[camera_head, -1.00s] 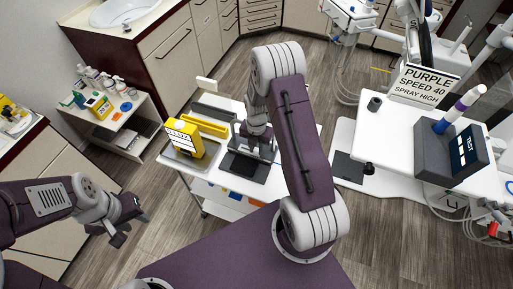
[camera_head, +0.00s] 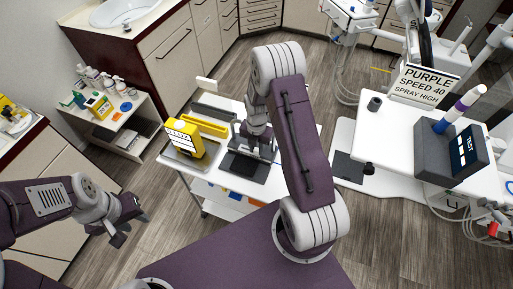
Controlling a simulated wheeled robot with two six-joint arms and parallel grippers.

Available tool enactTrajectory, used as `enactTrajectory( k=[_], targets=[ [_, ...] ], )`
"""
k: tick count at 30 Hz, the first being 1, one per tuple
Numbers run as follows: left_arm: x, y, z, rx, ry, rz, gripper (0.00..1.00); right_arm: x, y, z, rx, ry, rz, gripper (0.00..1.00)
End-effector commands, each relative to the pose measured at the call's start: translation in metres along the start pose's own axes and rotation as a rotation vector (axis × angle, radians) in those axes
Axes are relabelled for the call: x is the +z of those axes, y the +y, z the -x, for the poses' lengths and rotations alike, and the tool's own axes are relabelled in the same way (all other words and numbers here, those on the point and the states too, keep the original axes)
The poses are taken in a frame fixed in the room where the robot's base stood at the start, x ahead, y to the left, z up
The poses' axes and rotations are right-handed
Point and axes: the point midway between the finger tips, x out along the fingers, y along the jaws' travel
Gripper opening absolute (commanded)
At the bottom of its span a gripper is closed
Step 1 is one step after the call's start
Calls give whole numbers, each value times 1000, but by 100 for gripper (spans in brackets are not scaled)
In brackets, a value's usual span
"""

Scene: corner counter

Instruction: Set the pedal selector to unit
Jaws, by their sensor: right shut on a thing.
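The pedal unit (camera_head: 244,169) shows as a dark flat pad on the white cart in the middle. My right gripper (camera_head: 252,150) points down over it and is shut on its selector. The selector itself is hidden by the fingers and wrist, so its setting cannot be read. My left gripper (camera_head: 127,227) hangs open and empty over the floor at the left, apart from everything. A sign (camera_head: 424,86) at the right reads "PURPLE SPEED 40 SPRAY HIGH".
On the cart (camera_head: 205,178), a yellow box (camera_head: 185,138) stands in a metal tray left of my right gripper, with a yellow holder (camera_head: 205,124) behind. At right, a white table (camera_head: 395,130) bears a grey block (camera_head: 440,152) marked "TEST" and a handpiece (camera_head: 462,104).

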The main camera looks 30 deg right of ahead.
Motion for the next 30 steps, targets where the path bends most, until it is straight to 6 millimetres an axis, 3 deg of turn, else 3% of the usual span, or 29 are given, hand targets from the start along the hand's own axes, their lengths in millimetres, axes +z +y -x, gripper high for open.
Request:
enactTrajectory(
  k=[4, 10, 14, 24, 25, 26, 27, 30],
  targets=[
    [0, 0, 0, 0, 0, 0, 36, 1, 8, 0, 2, -3, 3, 0],
    [0, 0, -3, 0, 0, 0, 36, 1, 47, 0, 4, -4, 4, 0],
    [0, 0, -4, 0, 0, 0, 36, 0, 61, 0, 2, -2, 2, 0],
    [0, 0, -4, 0, 0, 0, 36, 0, 65, 1, 1, -1, -1, 0],
    [0, 0, -4, 0, 0, 0, 36, 0, 64, 1, 1, -1, -1, 32],
    [0, 0, -4, 0, 0, 0, 36, 0, 64, 1, 1, -1, -1, 40],
    [0, 0, -4, 0, 0, 0, 36, 0, 64, 0, 1, -1, -1, 45],
    [0, 0, -4, 0, 0, 0, 36, 0, 64, 0, 1, -1, -1, 45]
  ],
)
